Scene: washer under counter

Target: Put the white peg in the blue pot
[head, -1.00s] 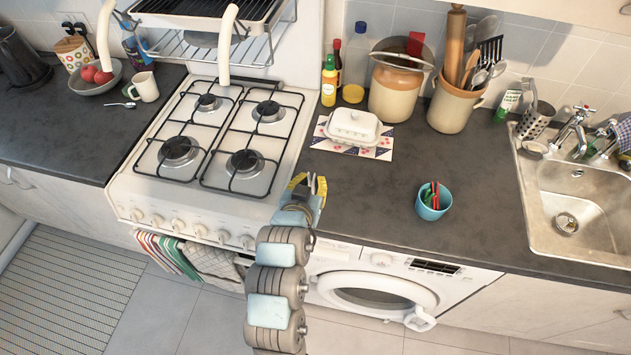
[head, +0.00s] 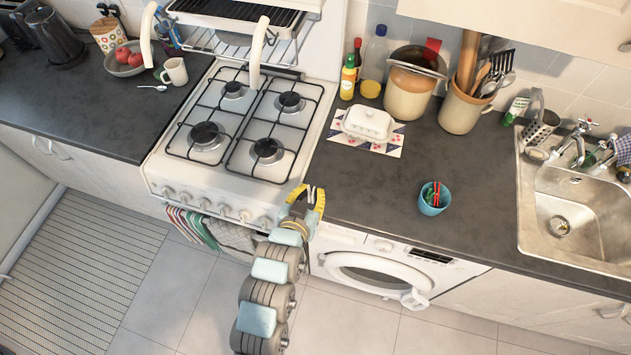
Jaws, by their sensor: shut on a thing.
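The blue pot (head: 433,203) stands upright on the dark counter, right of centre. Red and green pegs (head: 434,189) stick up out of it. My gripper (head: 314,193) is at the counter's front edge, near the cooker's right corner, left of the pot and well apart from it. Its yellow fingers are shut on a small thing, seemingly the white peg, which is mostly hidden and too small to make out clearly. No other white peg shows on the counter.
A white butter dish (head: 367,124) sits on a patterned mat behind my gripper. Jars and a utensil pot (head: 462,108) stand at the back. The cooker (head: 160,172) is to the left, the sink (head: 538,225) to the right. The counter between gripper and pot is clear.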

